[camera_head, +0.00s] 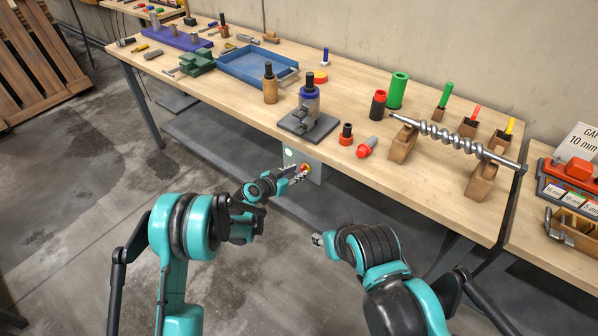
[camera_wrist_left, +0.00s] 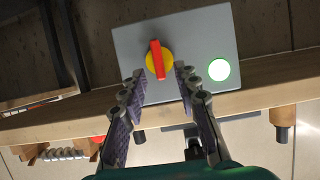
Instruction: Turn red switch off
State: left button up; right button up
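The red switch (camera_wrist_left: 156,60) is a red handle on a round yellow base, fixed to a grey box (camera_wrist_left: 197,37). In the left wrist view the handle stands nearly upright in the picture. A round light (camera_wrist_left: 219,70) on the same box glows pale green. My left gripper (camera_wrist_left: 160,85) is open, its two fingers just short of the switch, one on each side. In the head view the left gripper (camera_head: 296,174) is at the box under the table's front edge and partly hides the switch (camera_head: 305,168). My right gripper (camera_head: 318,239) is away from the box, low in front of the table; its finger state is unclear.
The wooden table (camera_head: 340,110) runs above the box. On it are a blue tray (camera_head: 285,82), a grey stand (camera_head: 308,125), a red-capped piece (camera_head: 366,148) and a metal screw (camera_head: 450,137) on wooden blocks. The floor (camera_head: 80,200) at left is clear.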

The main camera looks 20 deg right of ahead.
pick_arm(q)
jog(key=shift+x, duration=1.3)
grip_shut()
